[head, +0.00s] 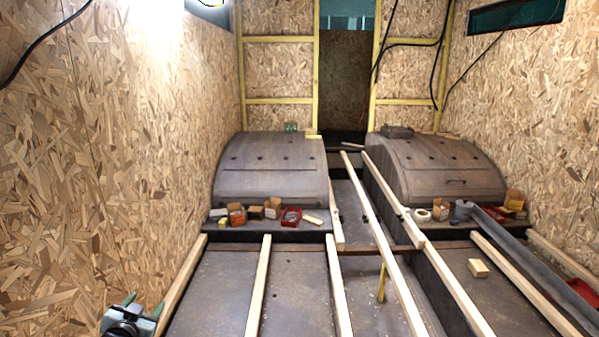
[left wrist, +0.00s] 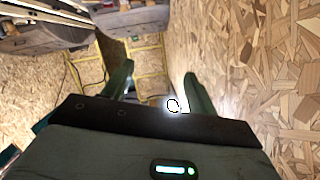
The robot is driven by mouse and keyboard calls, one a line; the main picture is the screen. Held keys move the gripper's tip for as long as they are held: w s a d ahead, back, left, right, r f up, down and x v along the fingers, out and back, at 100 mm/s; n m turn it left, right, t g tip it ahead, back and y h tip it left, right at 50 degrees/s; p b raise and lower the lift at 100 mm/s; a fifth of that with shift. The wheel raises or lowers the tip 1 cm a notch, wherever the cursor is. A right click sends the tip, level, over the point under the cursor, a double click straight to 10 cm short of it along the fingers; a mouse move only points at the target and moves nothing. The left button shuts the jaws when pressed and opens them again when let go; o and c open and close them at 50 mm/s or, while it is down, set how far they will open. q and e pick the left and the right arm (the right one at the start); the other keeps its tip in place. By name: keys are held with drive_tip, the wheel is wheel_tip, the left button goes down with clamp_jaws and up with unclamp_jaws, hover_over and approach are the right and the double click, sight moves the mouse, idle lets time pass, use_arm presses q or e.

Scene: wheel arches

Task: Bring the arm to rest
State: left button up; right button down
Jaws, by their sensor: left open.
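My left gripper (head: 142,304) shows at the bottom left of the head view, low beside the left chipboard wall. Its two green fingers also show in the left wrist view (left wrist: 159,76). They stand wide apart with nothing between them, and the gripper is open and empty. No object touches the fingers. Most of the left arm is outside the head view. My right gripper is in neither view.
Chipboard walls (head: 75,165) stand on both sides. Two grey wheel arches (head: 270,170) (head: 435,170) stand farther back, with small boxes and a red tray (head: 291,217) before the left one. Long wooden battens (head: 258,290) run along the dark floor. A wood block (head: 478,268) lies at right.

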use_arm(q)
drive_tip(key=s+d+f+g+h, duration=0.1)
drive_tip(key=s+d+f+g, duration=0.1)
drive_tip(key=s+d+f, duration=0.5)
drive_tip(key=s+d+f+g+h, duration=0.1)
drive_tip(key=s+d+f, duration=0.2)
drive_tip(key=s+f, duration=0.8)
drive_tip(key=s+d+f+g, duration=0.1)
drive_tip(key=s+d, duration=0.2)
drive_tip(key=s, duration=0.6)
drive_tip(key=s+d+g+h, duration=0.1)
drive_tip(key=s+d, duration=0.1)
drive_tip(key=s, duration=0.7)
drive_tip(key=s+d+f+n+g, duration=0.1)
drive_tip(key=s+d, duration=0.2)
drive_tip(key=s, duration=0.6)
drive_tip(key=shift+s+d+f+g+h, duration=0.3)
drive_tip(key=shift+s+f, duration=0.05)
